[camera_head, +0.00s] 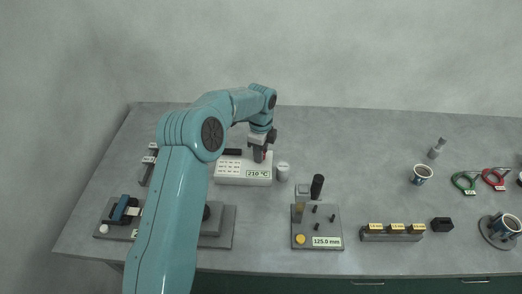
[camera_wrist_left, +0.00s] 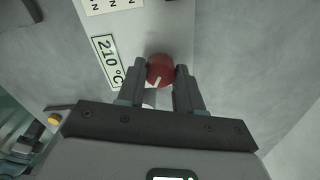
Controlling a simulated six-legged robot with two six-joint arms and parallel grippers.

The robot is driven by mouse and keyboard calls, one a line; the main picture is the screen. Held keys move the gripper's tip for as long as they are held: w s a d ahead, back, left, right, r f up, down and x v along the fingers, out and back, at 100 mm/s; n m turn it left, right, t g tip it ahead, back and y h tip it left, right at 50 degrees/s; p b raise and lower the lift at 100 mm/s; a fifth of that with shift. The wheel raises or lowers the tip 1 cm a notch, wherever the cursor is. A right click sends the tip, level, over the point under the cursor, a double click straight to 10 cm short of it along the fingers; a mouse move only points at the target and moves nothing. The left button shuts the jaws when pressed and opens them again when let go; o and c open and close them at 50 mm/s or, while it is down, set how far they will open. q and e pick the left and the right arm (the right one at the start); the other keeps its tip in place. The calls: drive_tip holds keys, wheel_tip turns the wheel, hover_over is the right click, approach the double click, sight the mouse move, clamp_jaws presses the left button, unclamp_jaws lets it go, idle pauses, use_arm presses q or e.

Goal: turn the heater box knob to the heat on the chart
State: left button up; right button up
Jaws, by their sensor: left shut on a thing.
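The heater box (camera_head: 225,179) is a pale box at the back left of the bench. Its display (camera_head: 259,173) reads 210 °C, and the same display (camera_wrist_left: 106,60) shows in the left wrist view. The chart (camera_head: 229,166) is a white panel of small rows left of the display; its values are too small to read. The red knob (camera_wrist_left: 160,70) has a white pointer mark, directed down in the left wrist view. My left gripper (camera_head: 261,156) is over the box, its fingers (camera_wrist_left: 160,80) shut on the knob from both sides. My right gripper is out of view.
A white cylinder (camera_head: 283,172) stands just right of the box. A grey plate with pegs (camera_head: 316,230) reads 125.0 mm in front of it. A device with a blue part (camera_head: 121,207) is at front left. Cups (camera_head: 421,174) stand right; the back middle is clear.

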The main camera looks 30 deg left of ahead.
use_arm(q)
drive_tip(key=shift+w+a+r, duration=0.1)
drive_tip(key=shift+a+r, duration=0.05)
drive_tip(key=shift+r, duration=0.15)
drive_tip(key=o, duration=0.9)
drive_tip(key=shift+o, duration=0.7)
drive_tip(key=shift+f, duration=0.1)
wheel_tip(320, 180, up, 16)
